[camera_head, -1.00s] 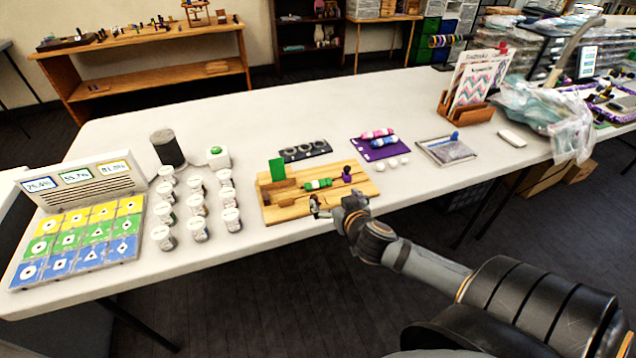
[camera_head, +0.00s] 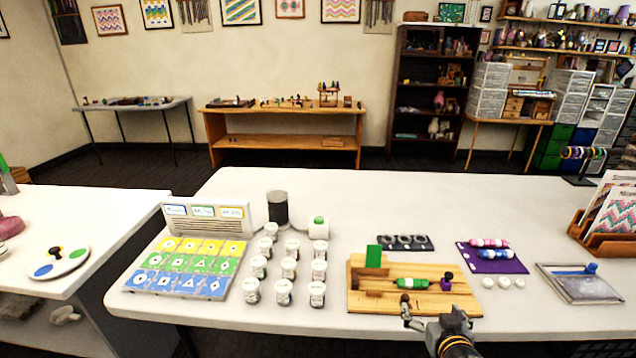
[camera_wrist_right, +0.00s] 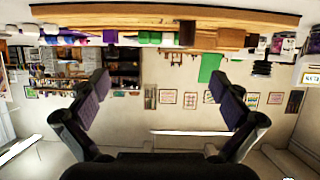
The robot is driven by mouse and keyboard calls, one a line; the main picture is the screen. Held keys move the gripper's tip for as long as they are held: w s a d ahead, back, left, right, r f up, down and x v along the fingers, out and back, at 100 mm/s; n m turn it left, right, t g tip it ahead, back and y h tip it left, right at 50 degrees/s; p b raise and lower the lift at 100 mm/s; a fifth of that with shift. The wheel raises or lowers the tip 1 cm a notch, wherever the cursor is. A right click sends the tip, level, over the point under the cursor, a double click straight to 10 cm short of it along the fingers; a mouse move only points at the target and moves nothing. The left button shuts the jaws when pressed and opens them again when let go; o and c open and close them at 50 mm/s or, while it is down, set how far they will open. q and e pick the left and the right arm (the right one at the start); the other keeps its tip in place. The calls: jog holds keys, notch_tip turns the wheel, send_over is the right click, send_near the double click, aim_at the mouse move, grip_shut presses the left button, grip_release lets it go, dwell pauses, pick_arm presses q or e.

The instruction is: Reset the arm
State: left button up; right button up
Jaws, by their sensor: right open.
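My right gripper (camera_head: 432,318) is at the front edge of the white table, just in front of the wooden board (camera_head: 372,302). It is open and empty. In the right wrist view its two fingers (camera_wrist_right: 165,97) are spread apart with nothing between them, and the picture is upside down. The wooden board carries a green card (camera_head: 373,256), a green-striped bead rod (camera_head: 412,283) and a purple knob (camera_head: 446,281). My left gripper does not show in either view.
Several white-lidded jars (camera_head: 283,291) stand in rows left of the board, beside the coloured tile panel (camera_head: 185,268). A dark cylinder (camera_head: 277,208) and a green-button box (camera_head: 318,229) stand behind. A purple mat (camera_head: 492,264) and grey tray (camera_head: 578,284) lie right. The table's back is clear.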

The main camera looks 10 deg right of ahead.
jog(key=s+a+f+n+g+y, duration=0.1)
jog(key=s+a+f+n+g, duration=0.1)
jog(key=s+a+f+g, duration=0.5)
jog(key=s+a+f+n+g+y, duration=0.2)
jog(key=s+a+f, duration=0.15)
jog(key=s, duration=0.55)
jog(key=s+d+f+g+p, duration=0.1)
jog(key=d+f+p, duration=0.1)
jog(key=f, duration=0.9)
jog(key=s+d+f+p, duration=0.1)
jog(key=f+p, duration=0.2)
jog(key=f, duration=0.7)
jog(key=s+f+p, duration=0.1)
jog(key=s+f, duration=0.5)
jog(key=s, duration=0.3)
jog(key=s+d+f+g+p, duration=0.1)
jog(key=s+f+p, duration=0.1)
jog(key=s+f, duration=0.5)
jog(key=s, duration=0.2)
jog(key=shift+s+d+m+g, duration=0.25)
jog(key=shift+s+m+g, duration=0.05)
jog(key=shift+s+m, duration=0.1)
